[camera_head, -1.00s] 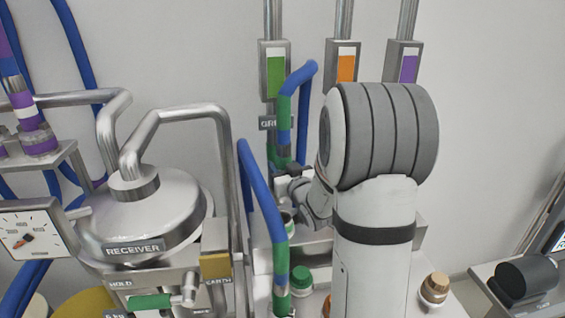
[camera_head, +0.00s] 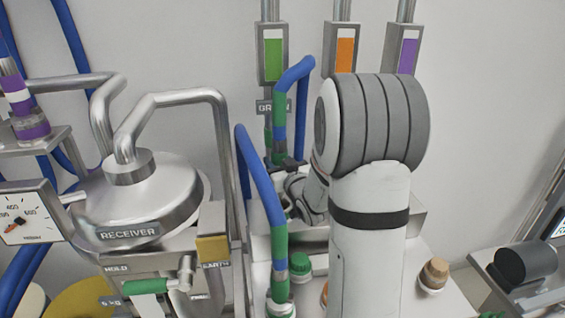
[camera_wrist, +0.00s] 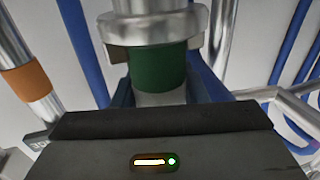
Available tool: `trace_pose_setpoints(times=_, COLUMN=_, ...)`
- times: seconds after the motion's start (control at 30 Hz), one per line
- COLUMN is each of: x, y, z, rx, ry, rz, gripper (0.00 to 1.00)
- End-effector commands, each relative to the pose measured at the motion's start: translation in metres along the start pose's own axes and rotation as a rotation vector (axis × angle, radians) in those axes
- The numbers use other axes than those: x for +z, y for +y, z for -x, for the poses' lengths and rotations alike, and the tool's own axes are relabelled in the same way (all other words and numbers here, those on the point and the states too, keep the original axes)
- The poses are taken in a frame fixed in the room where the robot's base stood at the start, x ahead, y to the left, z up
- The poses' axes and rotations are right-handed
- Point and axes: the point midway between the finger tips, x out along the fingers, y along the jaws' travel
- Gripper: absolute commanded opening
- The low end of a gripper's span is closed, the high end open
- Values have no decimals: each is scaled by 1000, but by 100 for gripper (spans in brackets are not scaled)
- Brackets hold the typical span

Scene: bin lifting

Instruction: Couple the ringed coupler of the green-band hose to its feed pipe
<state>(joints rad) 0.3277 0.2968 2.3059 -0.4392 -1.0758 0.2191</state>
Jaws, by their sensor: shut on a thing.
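My gripper (camera_head: 287,163) is shut on the green-banded end of a blue hose, low against the back wall. The hose (camera_head: 300,72) arches up and over just right of the green feed's label box. In the wrist view, my dark gripper (camera_wrist: 160,120) sits right under a green band (camera_wrist: 157,68). A steel ringed collar (camera_wrist: 152,27) stands directly above this band. The green feed pipe (camera_head: 269,10) drops through the green label box (camera_head: 272,55). My forearm hides part of the area; I cannot tell whether collar and pipe are joined.
A second blue, green-banded hose stretch (camera_head: 262,185) comes down to the bench in front. The steel receiver (camera_head: 150,200) and its bent pipes stand left. Green (camera_head: 299,266) and brown (camera_head: 435,273) caps sit on the bench. Orange (camera_head: 345,55) and purple (camera_head: 408,55) boxes hang right.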

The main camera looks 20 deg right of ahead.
Motion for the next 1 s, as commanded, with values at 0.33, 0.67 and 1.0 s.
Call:
trace_pose_setpoints(times=0.33, x=12, y=0, z=0, rx=-1, ry=2, rz=0, gripper=8)
trace_pose_setpoints(times=0.67, x=24, y=0, z=0, rx=-1, ry=2, rz=1, gripper=8)
trace_pose_setpoints(times=1.0, x=29, y=-1, z=0, rx=-2, ry=3, rz=1, gripper=8)
